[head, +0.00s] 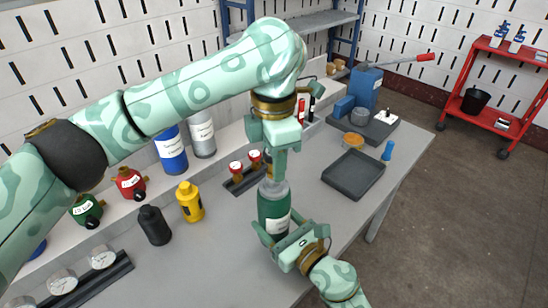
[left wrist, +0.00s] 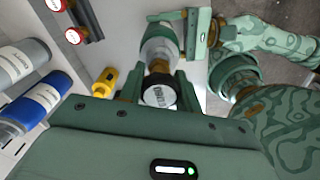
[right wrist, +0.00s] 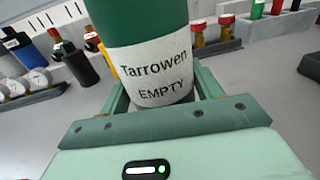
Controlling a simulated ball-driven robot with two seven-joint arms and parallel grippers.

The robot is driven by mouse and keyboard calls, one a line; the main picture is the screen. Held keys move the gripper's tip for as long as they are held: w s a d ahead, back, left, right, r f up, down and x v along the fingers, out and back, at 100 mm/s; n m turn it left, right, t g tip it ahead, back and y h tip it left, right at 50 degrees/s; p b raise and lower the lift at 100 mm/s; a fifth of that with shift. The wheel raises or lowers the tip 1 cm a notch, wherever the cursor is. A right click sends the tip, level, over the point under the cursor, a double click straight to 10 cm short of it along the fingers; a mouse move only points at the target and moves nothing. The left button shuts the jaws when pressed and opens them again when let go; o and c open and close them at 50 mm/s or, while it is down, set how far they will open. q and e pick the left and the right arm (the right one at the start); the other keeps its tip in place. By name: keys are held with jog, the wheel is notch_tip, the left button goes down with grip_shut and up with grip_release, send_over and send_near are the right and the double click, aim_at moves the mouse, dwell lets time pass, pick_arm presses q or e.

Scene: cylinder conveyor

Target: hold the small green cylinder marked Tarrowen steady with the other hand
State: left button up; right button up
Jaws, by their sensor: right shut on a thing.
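The small green cylinder (head: 272,206) stands upright on the grey bench, with a grey shoulder. Its white label reads "Tarrowen EMPTY" in the right wrist view (right wrist: 150,72). My right gripper (head: 283,238) is shut around its lower body, one finger on each side. My left gripper (head: 268,178) is directly above it, pointing down over its valve. In the left wrist view, a black round cap (left wrist: 159,93) with a white label face sits at the valve between the left fingers, which look apart. In the head view the left fingers partly hide the valve.
A black cylinder (head: 154,226) and a yellow one (head: 189,203) stand to the left. A rack with red-topped fittings (head: 242,181) is close behind. A dark empty tray (head: 353,176) lies to the right. Blue (head: 171,151) and grey (head: 202,136) cylinders stand at the back.

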pick_arm(q)
jog(key=o, duration=1.1)
jog(key=shift+r, duration=0.1)
jog(key=shift+r, duration=1.15)
jog(key=m, duration=0.6)
jog(key=shift+f, duration=0.1)
jog(key=shift+f, duration=1.2)
